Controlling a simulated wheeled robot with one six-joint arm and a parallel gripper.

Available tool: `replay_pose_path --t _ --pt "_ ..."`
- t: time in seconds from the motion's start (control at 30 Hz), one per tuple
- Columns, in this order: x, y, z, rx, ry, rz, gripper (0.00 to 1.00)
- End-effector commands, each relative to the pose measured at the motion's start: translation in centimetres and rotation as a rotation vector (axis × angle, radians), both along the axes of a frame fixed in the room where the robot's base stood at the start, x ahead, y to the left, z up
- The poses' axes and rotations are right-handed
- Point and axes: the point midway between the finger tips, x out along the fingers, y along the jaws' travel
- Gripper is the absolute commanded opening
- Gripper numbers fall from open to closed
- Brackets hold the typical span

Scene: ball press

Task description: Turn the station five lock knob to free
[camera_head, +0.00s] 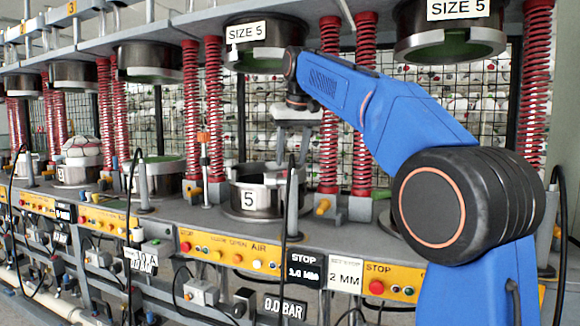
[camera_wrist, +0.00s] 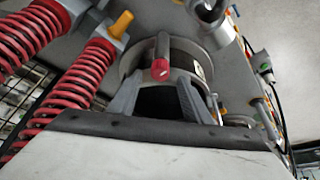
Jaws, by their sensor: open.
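My gripper (camera_head: 294,148) hangs above the lower mould ring with the "5" plate (camera_head: 250,199) in the head view. In the wrist view its two grey fingers (camera_wrist: 157,88) are apart and empty. A red-ended knob or lever (camera_wrist: 160,70) with a dark grey bar shows between the fingertips, over the round mould ring (camera_wrist: 127,60). I cannot tell whether the fingers touch it, or whether it is the lock knob. A yellow-orange handle (camera_head: 322,207) sits right of the ring; it also shows in the wrist view (camera_wrist: 122,24). No lock or free marking is readable.
Red springs (camera_head: 328,150) stand close to the right of my gripper, and an upper ring marked "SIZE 5" (camera_head: 247,33) hangs above. A thin black cable (camera_head: 289,190) rises in front of the ring. A yellow button panel (camera_head: 230,250) runs along the front.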

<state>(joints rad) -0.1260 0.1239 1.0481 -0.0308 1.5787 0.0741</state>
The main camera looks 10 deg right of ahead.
Motion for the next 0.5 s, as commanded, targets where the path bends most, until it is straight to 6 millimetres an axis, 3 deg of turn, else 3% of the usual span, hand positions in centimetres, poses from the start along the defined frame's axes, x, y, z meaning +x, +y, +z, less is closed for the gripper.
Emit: replay_pose_path --t 0.2,0.5 --pt "1.0 0.0 -2.4 0.0 0.0 0.0 0.45" --pt "1.3 0.1 -3.3 0.0 -0.001 0.0 0.45"
